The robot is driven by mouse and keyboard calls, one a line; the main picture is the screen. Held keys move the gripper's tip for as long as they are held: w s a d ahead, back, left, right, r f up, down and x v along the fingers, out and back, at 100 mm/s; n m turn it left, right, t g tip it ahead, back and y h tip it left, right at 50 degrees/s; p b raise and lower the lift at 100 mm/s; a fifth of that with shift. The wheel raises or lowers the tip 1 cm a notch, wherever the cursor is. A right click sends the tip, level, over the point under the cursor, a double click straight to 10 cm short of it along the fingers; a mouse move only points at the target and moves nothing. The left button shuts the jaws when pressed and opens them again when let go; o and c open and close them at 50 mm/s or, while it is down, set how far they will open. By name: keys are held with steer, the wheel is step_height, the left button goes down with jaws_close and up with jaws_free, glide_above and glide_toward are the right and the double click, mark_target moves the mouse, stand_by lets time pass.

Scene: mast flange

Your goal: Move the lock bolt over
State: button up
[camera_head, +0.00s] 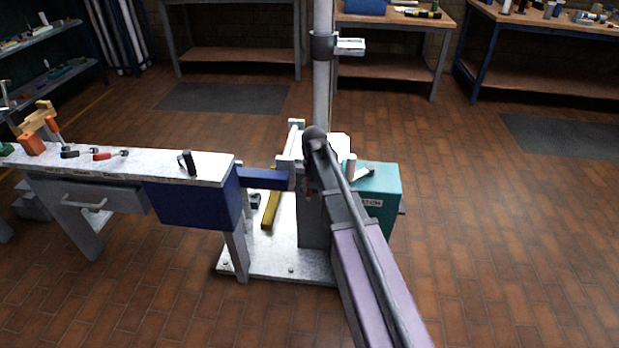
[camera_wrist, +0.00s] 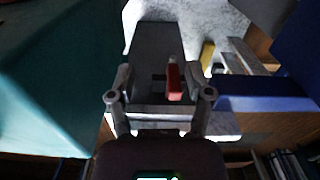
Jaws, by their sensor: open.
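In the wrist view a small red grip (camera_wrist: 174,82) with a pale tip stands out from a dark grey block (camera_wrist: 155,45); it looks like the lock bolt's handle, though I cannot be sure. My gripper (camera_wrist: 158,84) is open, with one finger on each side of the red grip, which is nearer the right finger. No contact shows, and I cannot tell the depth between them. In the head view my arm reaches to the grey post (camera_head: 312,222) under the mast and hides most of the bolt area and my fingers.
A teal box (camera_head: 385,185) stands close right of the post, and its side (camera_wrist: 45,85) fills the wrist view's left. A blue beam (camera_head: 263,178) joins the post to a bench (camera_head: 140,160) holding tools. The upright mast (camera_head: 322,85) rises behind. Floor at right is clear.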

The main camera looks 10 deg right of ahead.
steer(key=w+r+m+p, duration=0.1)
steer(key=w+r+p, duration=0.2)
steer(key=w, duration=0.6)
steer(key=shift+r+p, duration=0.3)
steer(key=shift+r, duration=0.65)
steer(key=shift+f, duration=0.15)
step_height(320, 180, down, 14)
steer(key=b, duration=1.4)
steer(key=shift+r, duration=0.25)
